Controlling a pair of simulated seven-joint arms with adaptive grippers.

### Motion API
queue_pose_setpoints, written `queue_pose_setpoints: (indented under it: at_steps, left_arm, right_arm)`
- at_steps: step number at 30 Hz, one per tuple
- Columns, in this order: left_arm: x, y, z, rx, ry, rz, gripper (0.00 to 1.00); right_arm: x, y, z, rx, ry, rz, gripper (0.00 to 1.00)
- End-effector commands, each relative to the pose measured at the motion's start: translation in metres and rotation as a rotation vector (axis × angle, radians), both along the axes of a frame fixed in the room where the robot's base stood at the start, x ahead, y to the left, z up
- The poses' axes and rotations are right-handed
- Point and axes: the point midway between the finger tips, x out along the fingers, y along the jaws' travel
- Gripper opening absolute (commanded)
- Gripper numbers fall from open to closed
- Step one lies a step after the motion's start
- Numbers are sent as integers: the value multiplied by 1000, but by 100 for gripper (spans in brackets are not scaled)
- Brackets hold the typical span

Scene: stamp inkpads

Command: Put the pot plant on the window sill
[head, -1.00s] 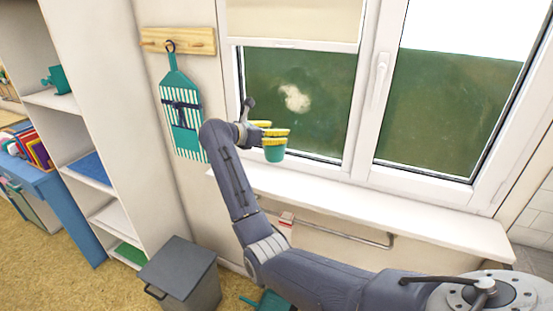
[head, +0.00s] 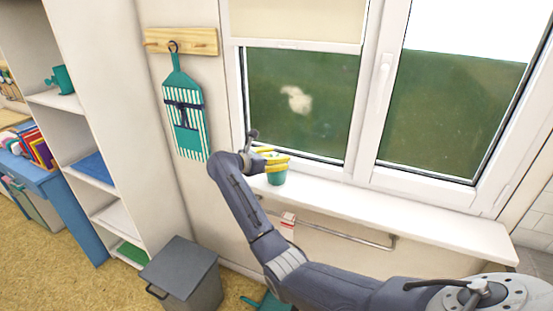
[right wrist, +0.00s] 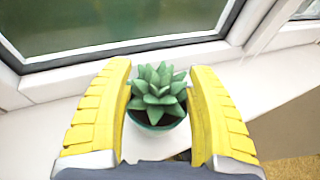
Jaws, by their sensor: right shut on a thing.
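The pot plant is a green succulent in a small teal pot (head: 276,178). In the right wrist view the plant (right wrist: 158,92) sits upright between the two yellow fingers. My right gripper (head: 273,161) is shut on the pot, at the left end of the white window sill (head: 370,205). The pot is upright and low at the sill; I cannot tell whether its base touches. In the right wrist view the sill (right wrist: 40,130) shows beneath and around the pot. My left gripper is not in view.
The window frame (head: 368,95) rises behind the sill. The sill to the right of the pot is clear. A striped apron (head: 187,125) hangs from a wooden rack (head: 180,41) at left. A grey bin (head: 183,272) stands below, near a white shelf unit (head: 120,130).

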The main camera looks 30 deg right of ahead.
Motion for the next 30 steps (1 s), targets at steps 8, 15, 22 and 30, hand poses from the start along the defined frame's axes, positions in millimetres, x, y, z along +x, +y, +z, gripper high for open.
queue_pose_setpoints:
  at_steps: [8, 15, 22, 30]
  left_arm:
    - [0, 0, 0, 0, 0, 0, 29]
    - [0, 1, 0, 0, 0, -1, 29]
    - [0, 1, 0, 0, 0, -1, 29]
    - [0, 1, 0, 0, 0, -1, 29]
  right_arm:
    - [0, 0, 0, -2, -3, 0, 10]
    - [0, 0, -4, 0, -1, 1, 66]
    - [0, 0, -4, 0, -1, 0, 80]
    - [0, 5, 0, 1, -2, 1, 80]
